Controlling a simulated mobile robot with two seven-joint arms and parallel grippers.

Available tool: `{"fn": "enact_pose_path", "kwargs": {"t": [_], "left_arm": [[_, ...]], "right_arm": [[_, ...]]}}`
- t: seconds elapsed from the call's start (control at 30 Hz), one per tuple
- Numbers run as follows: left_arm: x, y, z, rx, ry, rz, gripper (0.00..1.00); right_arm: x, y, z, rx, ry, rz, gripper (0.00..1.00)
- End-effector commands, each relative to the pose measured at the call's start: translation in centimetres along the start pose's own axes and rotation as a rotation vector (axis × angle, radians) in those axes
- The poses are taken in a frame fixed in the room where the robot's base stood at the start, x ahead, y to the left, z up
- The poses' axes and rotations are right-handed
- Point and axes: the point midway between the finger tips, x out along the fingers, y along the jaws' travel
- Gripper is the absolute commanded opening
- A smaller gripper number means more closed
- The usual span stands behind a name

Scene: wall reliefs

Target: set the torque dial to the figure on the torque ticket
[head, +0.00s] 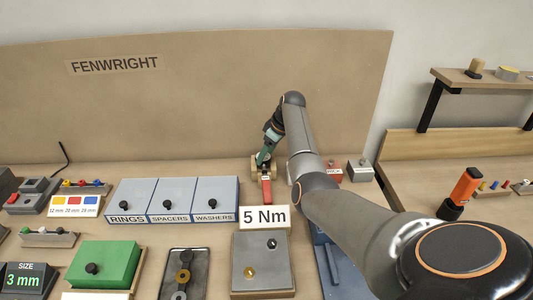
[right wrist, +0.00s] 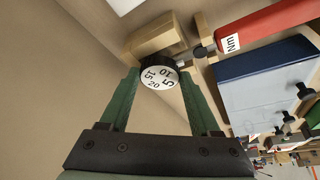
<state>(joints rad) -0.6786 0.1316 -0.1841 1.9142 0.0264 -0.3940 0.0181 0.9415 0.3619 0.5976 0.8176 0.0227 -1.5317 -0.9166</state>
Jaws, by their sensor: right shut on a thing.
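The torque ticket (head: 265,217) is a white card reading "5 Nm" in the head view. The torque dial (right wrist: 158,75) is a black knob with a white face marked 5, 10, 15 and 20, seen on a wooden block (right wrist: 157,38) in the right wrist view. My right gripper (head: 263,156) reaches to the back of the bench; its green fingers (right wrist: 159,80) are shut on the dial from both sides. The figure 5 faces the right finger. I cannot make out a pointer mark. My left gripper is not in view.
A red handle (right wrist: 272,32) labelled "Nm" lies close beside the dial; it also shows in the head view (head: 266,190). Blue-grey bins (head: 172,199) for rings, spacers and washers stand to the left. A grey tray (head: 262,272) lies in front of the ticket.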

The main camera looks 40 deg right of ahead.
Motion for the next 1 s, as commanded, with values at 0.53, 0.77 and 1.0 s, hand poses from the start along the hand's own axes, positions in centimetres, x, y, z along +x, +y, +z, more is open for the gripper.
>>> {"fn": "enact_pose_path", "kwargs": {"t": [0.53,0.77,1.0], "left_arm": [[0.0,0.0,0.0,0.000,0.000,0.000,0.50],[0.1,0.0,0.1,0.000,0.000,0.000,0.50],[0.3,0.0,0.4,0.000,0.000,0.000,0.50]], "right_arm": [[0.0,0.0,0.0,0.001,0.000,0.000,0.94],[-1.1,0.1,0.0,0.002,0.001,0.003,0.94],[-5.9,0.2,0.0,0.001,0.002,0.007,0.94]]}}
